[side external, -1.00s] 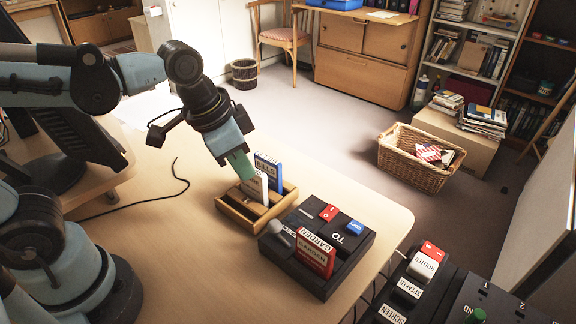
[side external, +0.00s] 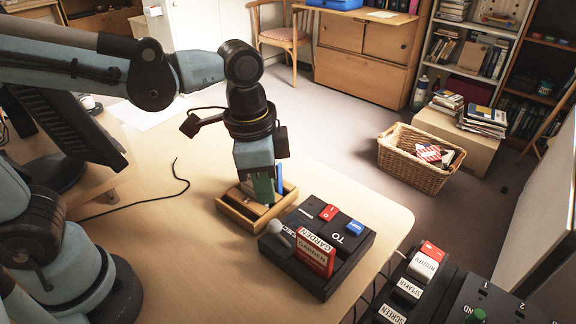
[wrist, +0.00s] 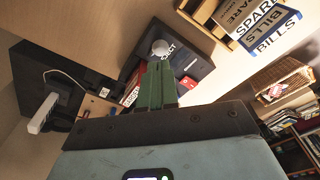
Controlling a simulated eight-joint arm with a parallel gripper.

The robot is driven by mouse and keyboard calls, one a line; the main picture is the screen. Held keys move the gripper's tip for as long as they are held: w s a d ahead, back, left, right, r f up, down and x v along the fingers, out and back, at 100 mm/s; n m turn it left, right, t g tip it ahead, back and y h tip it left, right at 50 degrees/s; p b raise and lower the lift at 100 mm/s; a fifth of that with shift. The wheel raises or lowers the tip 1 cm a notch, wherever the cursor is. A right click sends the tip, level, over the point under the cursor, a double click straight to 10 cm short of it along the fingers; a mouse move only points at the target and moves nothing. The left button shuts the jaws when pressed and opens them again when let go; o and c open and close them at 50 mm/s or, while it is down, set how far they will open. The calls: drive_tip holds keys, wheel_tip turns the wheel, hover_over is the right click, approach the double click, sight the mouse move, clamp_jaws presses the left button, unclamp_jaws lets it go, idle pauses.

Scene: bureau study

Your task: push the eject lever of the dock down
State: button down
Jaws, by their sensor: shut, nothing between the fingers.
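The black dock (side external: 345,262) lies near the table's right edge. A red card lettered GARDEN (side external: 314,256) stands in it. The eject lever (side external: 281,228) has a pale grey round knob at the dock's left end and sticks up. In the wrist view the knob (wrist: 160,47) shows just beyond the green fingertips, beside the letters "ECT". My gripper (side external: 264,198) points down over the wooden card holder, apart from the lever, at its upper left in the side view. In the wrist view its fingers (wrist: 158,72) are together and hold nothing.
The wooden holder (side external: 237,216) carries upright cards, partly hidden by my gripper in the side view; SPARE and BILLS cards (wrist: 262,30) show in the wrist view. A black switch panel (side external: 408,290) lies at lower right. A cable (side external: 150,201) crosses the table.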

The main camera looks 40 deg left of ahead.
sight(272, 222)
drive_tip(key=shift+w+d+f, duration=0.1)
drive_tip(key=shift+d+f, duration=0.05)
drive_tip(key=shift+f, duration=1.45)
drive_tip(key=shift+w+d+f, duration=0.1)
drive_tip(key=shift+f, duration=1.55)
drive_tip(key=shift+s+a+r, duration=0.3)
drive_tip(key=shift+s+a, duration=0.25)
drive_tip(key=shift+s+a+r, duration=0.25)
drive_tip(key=shift+s+a, duration=0.25)
drive_tip(key=shift+a, duration=0.05)
wheel_tip(272, 222, up, 12)
drive_tip(key=shift+s+a, duration=0.4)
drive_tip(key=shift+s, duration=0.05)
